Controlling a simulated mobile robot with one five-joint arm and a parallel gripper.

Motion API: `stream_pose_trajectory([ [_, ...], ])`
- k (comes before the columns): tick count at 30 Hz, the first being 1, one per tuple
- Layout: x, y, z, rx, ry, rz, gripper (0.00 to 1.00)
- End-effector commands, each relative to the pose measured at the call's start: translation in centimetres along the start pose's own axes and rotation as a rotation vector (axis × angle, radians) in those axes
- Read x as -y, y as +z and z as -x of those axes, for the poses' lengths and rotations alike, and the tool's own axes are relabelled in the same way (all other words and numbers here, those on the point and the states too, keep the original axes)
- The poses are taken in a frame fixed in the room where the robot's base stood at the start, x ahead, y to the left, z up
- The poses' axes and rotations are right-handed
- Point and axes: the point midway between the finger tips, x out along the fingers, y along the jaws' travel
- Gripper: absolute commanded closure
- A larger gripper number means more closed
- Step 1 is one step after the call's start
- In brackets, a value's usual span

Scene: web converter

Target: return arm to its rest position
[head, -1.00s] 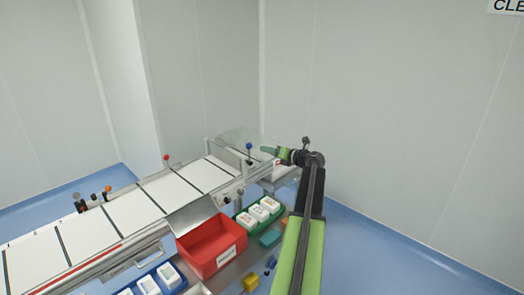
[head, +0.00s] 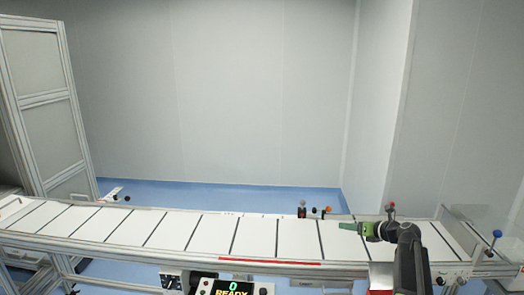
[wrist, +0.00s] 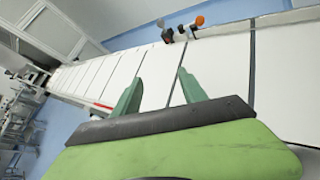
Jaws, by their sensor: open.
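My gripper (head: 346,226) is at the right of the head view, above the white segmented conveyor (head: 210,234). Its tips point left along the belt. In the wrist view my gripper (wrist: 157,92) shows two green fingers spread apart with nothing between them. The conveyor (wrist: 225,65) lies beyond the fingers. My arm comes up from the bottom right of the head view and hides part of the belt.
A blue-knobbed lever (head: 497,234) is at the right. A framed cabinet (head: 45,100) stands at the left. Space above the belt is clear.

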Motion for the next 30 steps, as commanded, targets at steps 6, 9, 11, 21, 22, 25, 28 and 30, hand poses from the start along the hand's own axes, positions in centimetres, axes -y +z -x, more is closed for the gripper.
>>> stream_pose_trajectory([
  [6,-16.6,-8.4,-7.5,-0.269,0.185,0.525,0.5],
  [9,-23.6,-13.8,-8.6,-0.403,0.312,0.882,0.5],
  [11,-27.3,-17.7,-8.0,-0.492,0.42,1.156,0.5],
  [21,-25.5,-28.0,3.0,-0.809,1.225,2.364,0.5],
  [22,-25.2,-28.1,3.3,-0.8,1.289,2.41,0.5],
  [25,-25.0,-28.2,3.8,-0.74,1.433,2.514,0.5],
  [28,-25.0,-28.2,3.8,-0.7,1.484,2.562,0.5],
  [30,-25.0,-28.2,3.8,-0.694,1.491,2.571,0.5],
])
